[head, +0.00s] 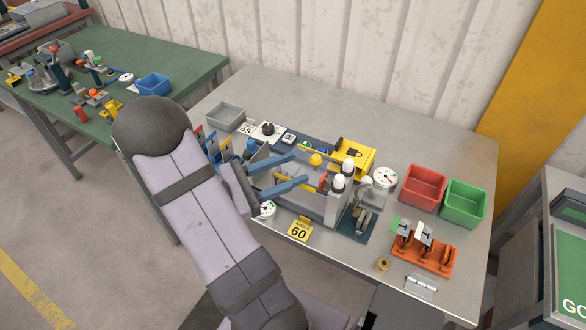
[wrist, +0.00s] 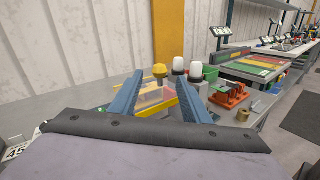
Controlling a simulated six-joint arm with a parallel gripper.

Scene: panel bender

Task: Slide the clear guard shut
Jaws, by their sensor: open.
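The panel bender (head: 318,207) is a small grey machine on the grey table, with white-capped posts at its right end. What looks like its clear guard (wrist: 155,97) is a see-through, pinkish panel with a yellow bar (wrist: 158,107) along it, between my fingers in the wrist view. In the head view the bar (head: 311,188) is partly hidden by my fingers, and the guard's outline is hard to make out. My gripper (head: 300,168) is open, its two blue fingers reaching right over the machine. They also show in the wrist view (wrist: 158,78). I cannot tell whether they touch the guard.
Right of the machine stand a dial (head: 385,178), a red bin (head: 424,187), a green bin (head: 464,203) and an orange clamp rack (head: 423,254). A grey tray (head: 226,116) is behind left. The table's back right is clear.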

